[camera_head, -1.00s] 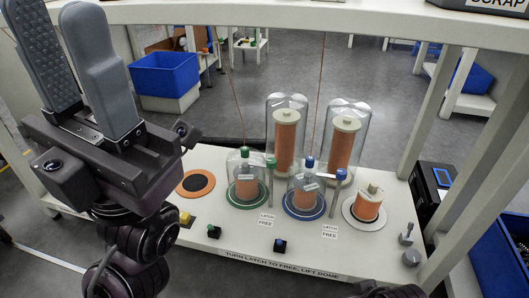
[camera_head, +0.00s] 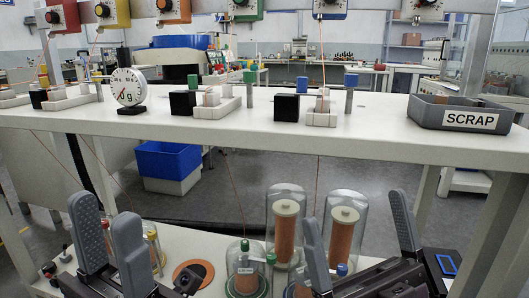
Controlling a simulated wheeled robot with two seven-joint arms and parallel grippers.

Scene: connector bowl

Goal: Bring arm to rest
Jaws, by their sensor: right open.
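My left gripper (camera_head: 104,208) is at the lower left of the head view, its two grey fingers pointing up. They are seen at an angle with a narrow gap between them, and I cannot tell whether they are shut. I see nothing held in them. My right gripper (camera_head: 353,210) is at the lower right, fingers up and wide apart. It is open, and the glass domes seen between its fingers stand behind it. Both wrists are cut off by the bottom edge.
A white shelf (camera_head: 250,122) crosses the view, carrying a dial gauge (camera_head: 128,87), small blocks and a grey SCRAP tray (camera_head: 430,112). Below stand tall glass domes over orange spools (camera_head: 285,228) and a smaller green-based dome (camera_head: 246,262).

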